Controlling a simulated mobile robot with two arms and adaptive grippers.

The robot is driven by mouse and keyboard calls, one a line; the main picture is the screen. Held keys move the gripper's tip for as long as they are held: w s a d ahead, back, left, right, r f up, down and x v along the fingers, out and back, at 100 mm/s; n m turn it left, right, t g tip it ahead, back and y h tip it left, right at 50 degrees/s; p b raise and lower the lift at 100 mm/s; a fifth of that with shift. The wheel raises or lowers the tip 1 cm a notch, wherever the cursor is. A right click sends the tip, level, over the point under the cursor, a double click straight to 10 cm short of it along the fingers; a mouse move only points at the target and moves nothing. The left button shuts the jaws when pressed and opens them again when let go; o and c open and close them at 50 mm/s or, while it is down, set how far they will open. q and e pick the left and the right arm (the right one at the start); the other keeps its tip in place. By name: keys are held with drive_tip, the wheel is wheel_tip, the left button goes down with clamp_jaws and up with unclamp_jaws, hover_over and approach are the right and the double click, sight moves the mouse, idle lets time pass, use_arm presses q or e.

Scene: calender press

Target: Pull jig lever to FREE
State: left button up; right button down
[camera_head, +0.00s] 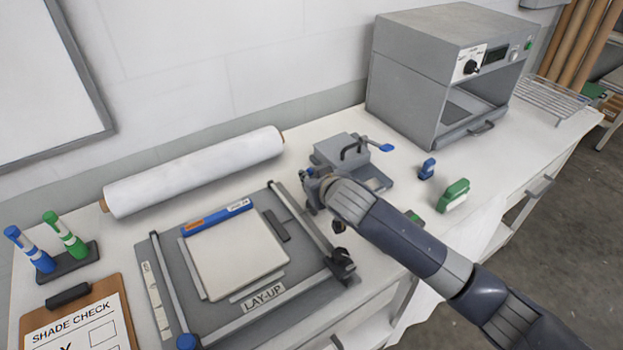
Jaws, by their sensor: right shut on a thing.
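The lay-up jig (163,262) lies on the bench, a grey board with metal rails and a pale square sheet (232,258) on it. A black block (342,262) sits at its right front corner. My right gripper (309,186) is at the jig's right rear side, shut on what appears to be the jig lever. A small blue piece shows at the fingertips; the gripper and wrist hide the rest. I cannot read the lever's position or any FREE mark. My left gripper is not in view.
A grey device with a black handle (352,148) and blue-tipped lever stands just behind my wrist. A white roll (195,172) lies behind the jig. A grey oven (420,75), blue stamp (427,169) and green block (454,195) are to the right. A clipboard (80,318) is front left.

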drive_tip(key=c, duration=1.6)
unclamp_jaws()
drive_tip(key=v, duration=1.2)
drive_tip(key=shift+f, duration=0.1)
